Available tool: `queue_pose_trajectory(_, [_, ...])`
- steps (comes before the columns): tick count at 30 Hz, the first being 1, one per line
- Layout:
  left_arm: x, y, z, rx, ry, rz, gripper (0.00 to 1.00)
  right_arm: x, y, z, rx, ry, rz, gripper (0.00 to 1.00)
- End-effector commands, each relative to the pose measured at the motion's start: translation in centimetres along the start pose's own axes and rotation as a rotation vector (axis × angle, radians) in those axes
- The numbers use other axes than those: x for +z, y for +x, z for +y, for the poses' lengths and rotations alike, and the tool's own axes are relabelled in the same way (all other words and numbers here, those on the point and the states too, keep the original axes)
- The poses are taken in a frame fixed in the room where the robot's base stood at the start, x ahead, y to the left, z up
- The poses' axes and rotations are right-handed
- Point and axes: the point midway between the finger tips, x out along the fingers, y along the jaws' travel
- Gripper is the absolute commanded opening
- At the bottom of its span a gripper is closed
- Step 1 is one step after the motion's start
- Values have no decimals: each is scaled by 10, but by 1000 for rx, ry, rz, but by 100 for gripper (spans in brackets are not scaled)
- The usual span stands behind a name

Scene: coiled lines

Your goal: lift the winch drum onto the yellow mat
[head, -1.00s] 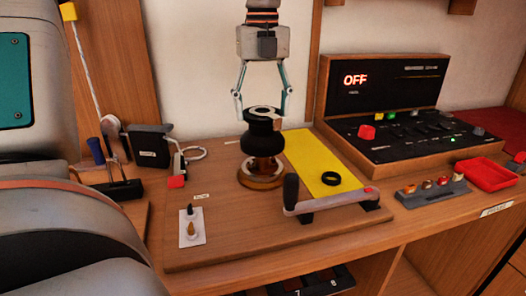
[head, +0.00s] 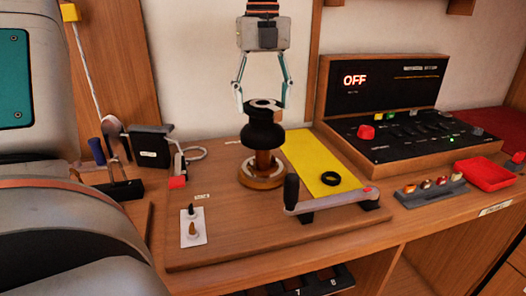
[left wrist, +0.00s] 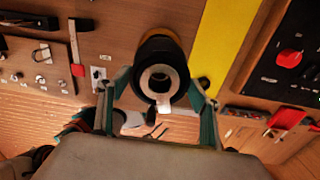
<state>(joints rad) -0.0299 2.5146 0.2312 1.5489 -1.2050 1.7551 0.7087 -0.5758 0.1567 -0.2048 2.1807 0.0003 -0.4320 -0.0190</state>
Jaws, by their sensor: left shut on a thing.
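The black winch drum (head: 263,134) is in the middle of the head view, upright and raised partway up the brass-coloured post and base (head: 262,178). My left gripper (head: 262,103) is above the base, its two fingers shut on the drum's upper part from both sides. In the left wrist view the drum (left wrist: 160,80) shows from above with a hole in its top, between the fingers of my left gripper (left wrist: 158,98). The yellow mat (head: 313,158) lies just right of the base, with a black ring (head: 330,178) on its near end. My right gripper is not in view.
A grey winch handle (head: 330,201) with a black grip lies in front of the mat. A control panel (head: 385,130) reading OFF stands at right. A red tray (head: 486,174) is far right.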

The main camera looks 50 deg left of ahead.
Motion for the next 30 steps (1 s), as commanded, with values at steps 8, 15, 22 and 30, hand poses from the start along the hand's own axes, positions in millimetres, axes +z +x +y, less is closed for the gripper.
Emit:
queue_pose_trajectory(8, [0,-2,0,-2,0,-1,36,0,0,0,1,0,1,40])
queue_pose_trajectory(15, [0,-6,0,-2,-1,-2,36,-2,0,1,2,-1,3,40])
queue_pose_trajectory(22, [0,-14,0,-2,0,-2,36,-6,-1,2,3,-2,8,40])
queue_pose_trajectory(30, [0,-14,0,-2,0,-1,36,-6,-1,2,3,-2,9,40])
